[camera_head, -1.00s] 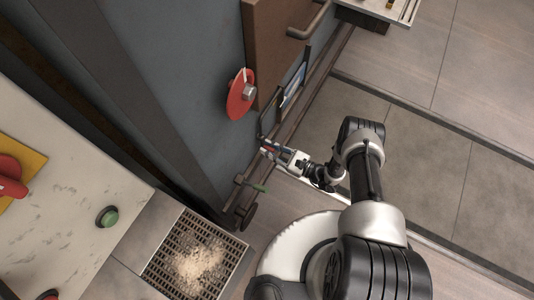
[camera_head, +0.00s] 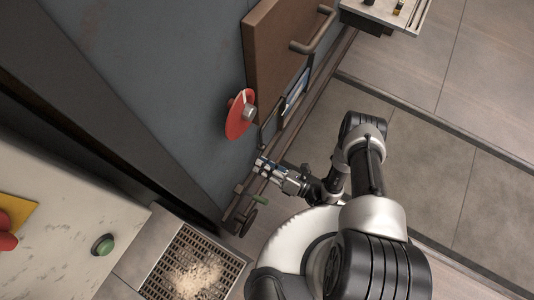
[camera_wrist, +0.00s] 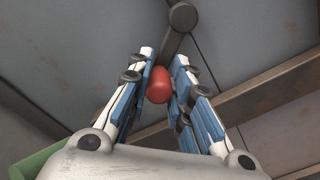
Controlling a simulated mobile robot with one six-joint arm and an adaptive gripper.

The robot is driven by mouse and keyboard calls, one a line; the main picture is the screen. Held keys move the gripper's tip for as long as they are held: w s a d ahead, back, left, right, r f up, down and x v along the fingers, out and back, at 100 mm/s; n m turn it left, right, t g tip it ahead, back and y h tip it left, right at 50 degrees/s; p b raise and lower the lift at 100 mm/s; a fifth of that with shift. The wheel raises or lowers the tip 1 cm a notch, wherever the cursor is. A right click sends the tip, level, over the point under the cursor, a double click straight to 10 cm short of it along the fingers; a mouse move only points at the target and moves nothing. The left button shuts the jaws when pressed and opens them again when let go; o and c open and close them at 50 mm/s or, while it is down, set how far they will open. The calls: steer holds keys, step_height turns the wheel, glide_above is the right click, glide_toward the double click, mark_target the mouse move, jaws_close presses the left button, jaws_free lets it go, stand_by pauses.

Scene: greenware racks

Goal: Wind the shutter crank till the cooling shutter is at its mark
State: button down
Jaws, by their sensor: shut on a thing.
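The crank shows in the wrist view as a dark arm (camera_wrist: 178,32) ending in a round hub, with a red knob (camera_wrist: 158,85) on it. My gripper (camera_wrist: 163,70) has its blue-and-white fingers on both sides of the knob, shut on it. In the head view my gripper (camera_head: 262,164) is low against the blue-grey wall, and its fingers cover the knob there. A brown panel with a bar handle (camera_head: 280,45) is on the wall above; I cannot tell if it is the cooling shutter. No mark can be made out.
A red disc (camera_head: 238,118) with a grey hub stands out from the wall above my gripper. Right floor is clear.

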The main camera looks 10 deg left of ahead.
steer(key=shift+s+a+r+m+b, duration=0.1)
steer(key=shift+s+r+m+b, duration=0.15)
steer(key=shift+r+m, duration=0.4)
steer(key=shift+s+a+r+m+b, duration=0.1)
steer(key=shift+r+m+b, duration=0.2)
steer(key=shift+m, duration=0.55)
steer(key=shift+r, duration=0.1)
steer(key=c, duration=1.4)
jaws_free()
steer(key=shift+c, duration=0.2)
steer(key=shift+d, duration=0.1)
steer(key=shift+s+d, duration=0.1)
steer(key=shift+d, duration=0.4)
steer(key=v, duration=1.1)
